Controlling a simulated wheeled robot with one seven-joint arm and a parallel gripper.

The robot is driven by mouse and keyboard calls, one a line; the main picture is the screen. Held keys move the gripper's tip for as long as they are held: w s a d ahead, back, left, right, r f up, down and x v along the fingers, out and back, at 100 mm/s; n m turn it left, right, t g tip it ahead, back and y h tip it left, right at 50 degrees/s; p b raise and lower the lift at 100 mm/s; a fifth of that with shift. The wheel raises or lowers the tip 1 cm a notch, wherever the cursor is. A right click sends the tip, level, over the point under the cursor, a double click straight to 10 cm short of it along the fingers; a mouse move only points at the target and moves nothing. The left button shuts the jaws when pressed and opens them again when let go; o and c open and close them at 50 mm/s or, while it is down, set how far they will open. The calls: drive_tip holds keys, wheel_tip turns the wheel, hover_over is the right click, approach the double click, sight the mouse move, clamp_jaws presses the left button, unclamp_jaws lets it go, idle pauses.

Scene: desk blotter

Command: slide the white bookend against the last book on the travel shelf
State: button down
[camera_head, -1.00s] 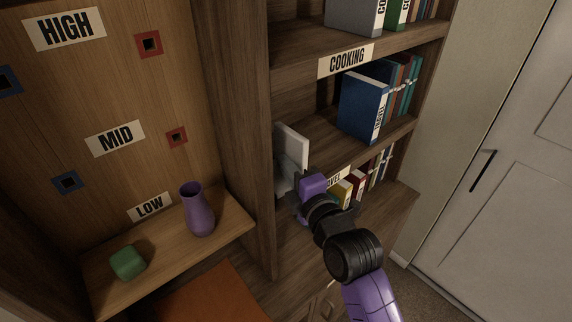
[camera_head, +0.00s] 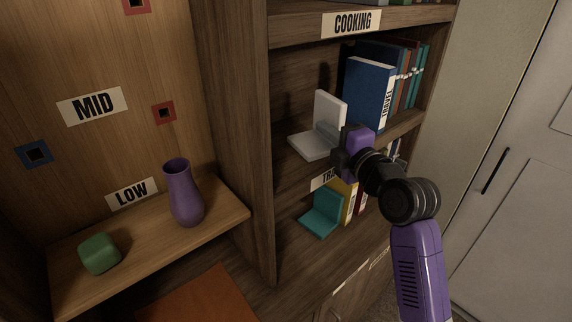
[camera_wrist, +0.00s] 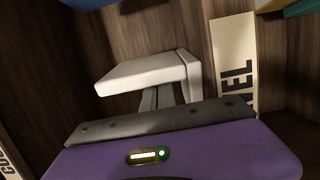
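The white bookend (camera_head: 328,112) stands upright on the travel shelf, left of a blue book (camera_head: 369,93) that is the leftmost of the row. My gripper (camera_head: 352,148) is at the right side of the bookend's base, in front of the book. In the wrist view the white bookend (camera_wrist: 145,73) lies just past my gripper's grey edge (camera_wrist: 160,124).
The travel label (camera_head: 324,179) is on the shelf edge. A teal bookend (camera_head: 322,213) stands beside a yellow book (camera_head: 347,197) on the shelf below. At left, a purple vase (camera_head: 183,194) and a green block (camera_head: 99,253) sit on a low ledge. The cooking shelf is above.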

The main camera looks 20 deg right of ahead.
drive_tip(key=w+d+b, duration=0.1)
drive_tip(key=d+b, duration=0.1)
drive_tip(key=d, duration=0.1)
drive_tip(key=w+d+b, duration=0.1)
drive_tip(key=d+b, duration=0.2)
drive_tip(key=w+d+b, duration=0.1)
drive_tip(key=d+b, duration=0.1)
drive_tip(key=d, duration=0.1)
drive_tip(key=shift+d+f, duration=0.2)
drive_tip(key=shift+d, duration=0.05)
drive_tip(key=shift+w+d+r+b, duration=0.1)
drive_tip(key=shift+w+d+b, duration=0.05)
drive_tip(key=shift+d+b, duration=0.15)
drive_tip(key=shift+w+d+r+b, duration=0.1)
drive_tip(key=shift+d+b, duration=0.05)
drive_tip(key=shift+d, duration=0.2)
